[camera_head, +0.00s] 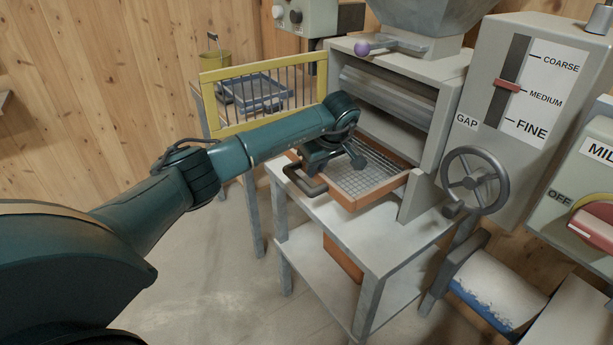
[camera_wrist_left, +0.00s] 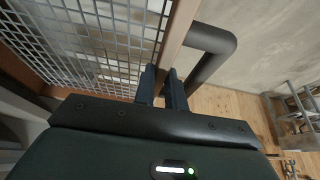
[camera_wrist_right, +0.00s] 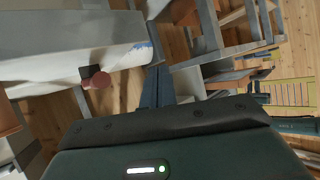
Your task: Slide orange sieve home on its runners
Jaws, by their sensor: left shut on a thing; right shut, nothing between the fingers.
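The orange sieve (camera_head: 371,194), a wire-mesh tray with an orange frame and a dark loop handle (camera_head: 303,179), sits at the mill's lower opening. Its near-left part sticks out over the grey stand; its far part is under the housing. My left gripper (camera_head: 324,163) is at the handle end. In the left wrist view, the left fingers (camera_wrist_left: 163,90) are shut on the sieve's rim (camera_wrist_left: 178,32), beside the handle (camera_wrist_left: 218,52). The runners are hidden. My right gripper (camera_wrist_right: 159,88) is shut and empty, seen only in the right wrist view.
The grey mill housing (camera_head: 451,85) stands over the sieve, with a handwheel (camera_head: 474,181) at its right. A yellow-framed rack (camera_head: 222,75) stands behind my left arm. An orange thing (camera_head: 343,258) is under the stand's top. A white-and-blue roll-like thing (camera_head: 487,285) lies lower right.

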